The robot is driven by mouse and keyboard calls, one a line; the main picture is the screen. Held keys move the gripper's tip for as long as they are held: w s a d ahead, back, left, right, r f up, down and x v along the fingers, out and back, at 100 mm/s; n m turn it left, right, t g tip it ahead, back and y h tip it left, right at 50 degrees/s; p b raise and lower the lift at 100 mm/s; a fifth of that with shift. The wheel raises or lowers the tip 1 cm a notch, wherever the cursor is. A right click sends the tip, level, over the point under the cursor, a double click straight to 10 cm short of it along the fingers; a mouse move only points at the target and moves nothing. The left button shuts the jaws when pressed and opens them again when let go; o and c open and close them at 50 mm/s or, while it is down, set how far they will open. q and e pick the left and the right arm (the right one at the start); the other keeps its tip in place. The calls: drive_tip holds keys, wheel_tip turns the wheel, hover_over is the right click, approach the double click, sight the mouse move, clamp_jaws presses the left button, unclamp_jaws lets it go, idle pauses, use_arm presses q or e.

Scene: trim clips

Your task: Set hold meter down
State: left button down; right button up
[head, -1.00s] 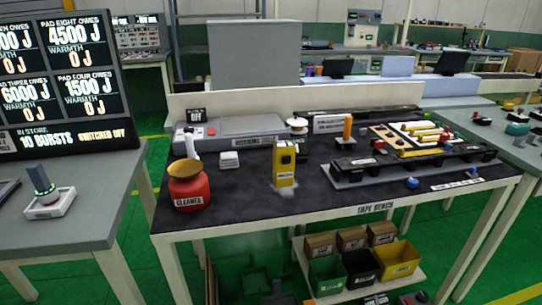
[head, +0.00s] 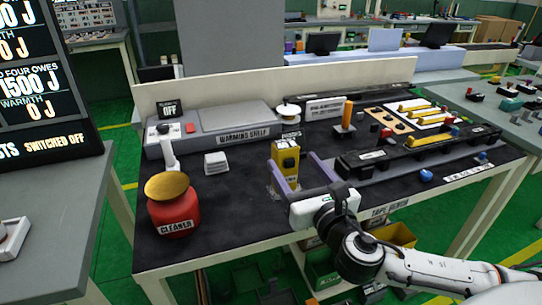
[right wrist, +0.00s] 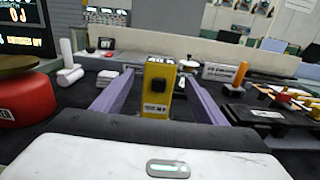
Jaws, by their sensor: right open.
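The yellow hold meter (head: 286,155) stands upright on the dark top of the tape bench (head: 235,225). In the right wrist view the meter (right wrist: 157,88) stands between the two purple fingers. My right gripper (head: 292,160) is open, with one finger on each side of the meter. The right wrist view shows the open gripper (right wrist: 159,76) with gaps beside the meter. The meter's foot is partly hidden by the gripper. My left gripper is not in view.
The red cleaner (head: 172,208) stands at the bench's left front. The warming shelf (head: 235,118) lies behind, with a small white stack (head: 215,162) before it. A black rail (head: 420,150) and an orange post (head: 347,115) are to the right. Bare bench lies between cleaner and meter.

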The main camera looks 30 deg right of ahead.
sight(290, 155)
drive_tip(key=x, duration=0.3)
drive_tip(key=shift+w+d+r, duration=0.15)
drive_tip(key=shift+w+r, duration=0.2)
drive_tip(key=shift+w+d, duration=0.1)
drive_tip(key=shift+w, duration=0.45)
drive_tip(key=p+x, duration=0.1)
drive_tip(key=x, duration=0.3)
drive_tip(key=shift+w, duration=0.5)
drive_tip(key=shift+w+d, duration=0.1)
drive_tip(key=c, duration=1.5)
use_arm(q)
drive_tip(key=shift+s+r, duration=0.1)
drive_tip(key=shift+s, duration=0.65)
use_arm(e)
drive_tip(key=shift+r, duration=0.1)
clamp_jaws()
